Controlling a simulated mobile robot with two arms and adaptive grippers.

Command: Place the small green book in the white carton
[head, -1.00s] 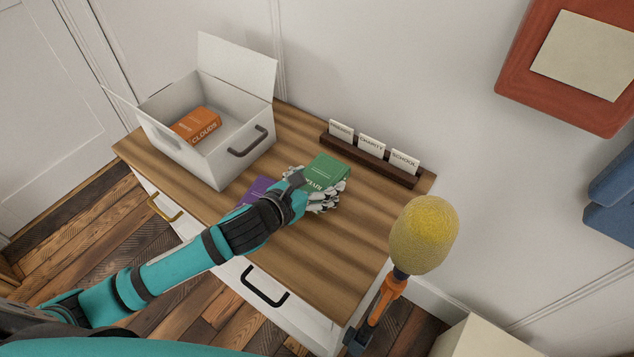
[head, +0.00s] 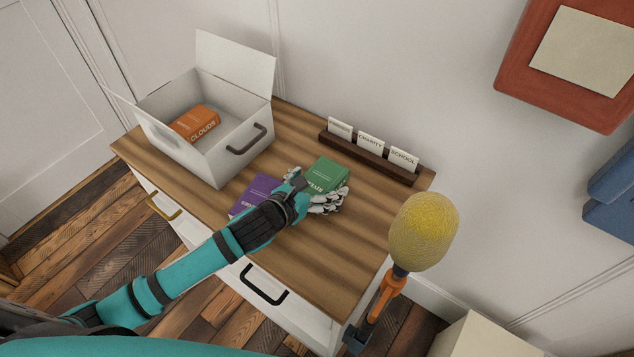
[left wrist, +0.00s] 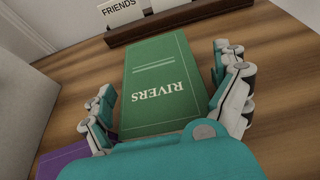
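The green book (head: 326,174), titled RIVERS, lies flat on the wooden top of the cabinet. It also shows in the left wrist view (left wrist: 160,80). My left gripper (head: 318,192) is open at the near end of the book. In the left wrist view its fingers (left wrist: 165,92) stand on both sides of the book, with small gaps to its edges. The white carton (head: 222,165) stands open on the left of the top, flaps up, with an orange book (head: 196,122) inside. My right gripper is not in view.
A purple book (head: 254,192) lies left of the green one, partly under my left arm. A dark card rack (head: 368,157) with labelled cards stands at the back edge. A yellow rounded head on an orange stem (head: 424,230) rises at front right. The top's right part is clear.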

